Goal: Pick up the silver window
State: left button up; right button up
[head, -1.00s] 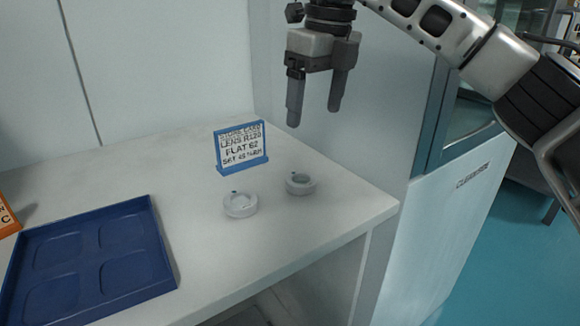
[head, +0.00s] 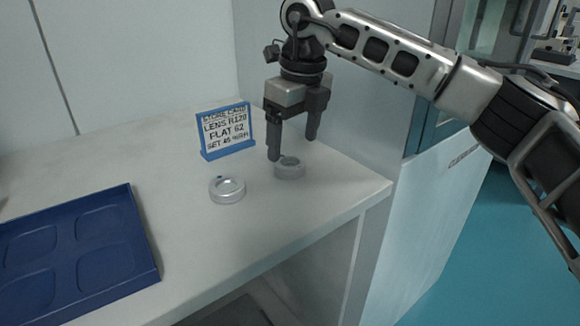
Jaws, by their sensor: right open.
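Two small round ring-shaped mounts sit on the pale table. The right mount (head: 289,170) is a similar grey-silver ring. I cannot tell from their looks which is the silver window. My right gripper (head: 293,149) points down with its fingers apart and nothing between them. It is just above or behind the right mount, and the left fingertip overlaps that mount's rim in the picture. I cannot tell if they touch. My left gripper is not in view.
A blue-framed card (head: 227,131) with printed text stands behind the mounts. A blue tray (head: 147,240) with shallow empty recesses lies at the left. The table (head: 210,258) is clear in front of the mounts and ends at an edge on the right. A wall rises behind.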

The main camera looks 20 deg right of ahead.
aim_at(290, 161)
jog(key=f, duration=0.4)
jog(key=shift+w+a+f, duration=0.15)
jog(key=shift+w+a, duration=0.05)
jog(key=shift+w, duration=0.15)
jog(key=c, duration=1.1)
